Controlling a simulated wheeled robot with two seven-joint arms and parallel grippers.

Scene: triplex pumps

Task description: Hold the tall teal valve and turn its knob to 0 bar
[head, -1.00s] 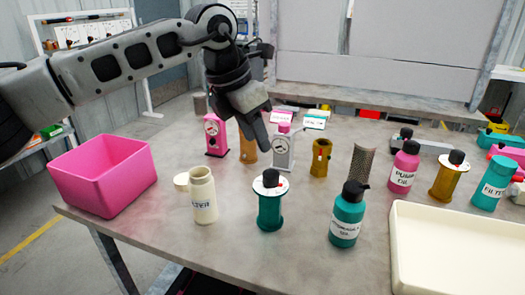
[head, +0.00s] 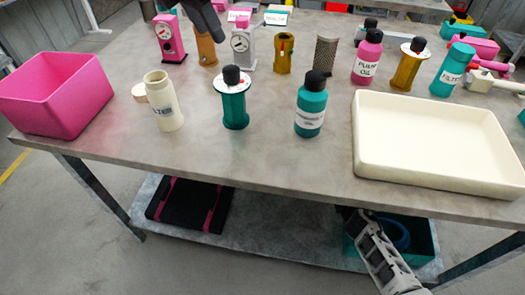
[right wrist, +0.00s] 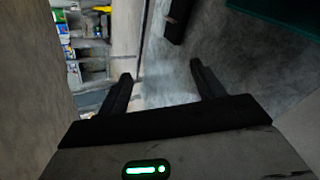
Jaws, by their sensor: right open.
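The teal valve (head: 235,108) stands upright near the front middle of the table in the head view, with a white round dial and a black knob (head: 231,75) on top. A red mark shows on the dial; its figures are too small to read. My right gripper (head: 352,215) is low by the table's front edge. Its fingers are apart and empty in the right wrist view (right wrist: 162,85).
A cream bottle (head: 162,105) stands left of the teal valve and a teal bottle (head: 310,108) right. A pink bin (head: 55,95) is on the left and a cream tray (head: 430,182) on the right. The table front between is clear.

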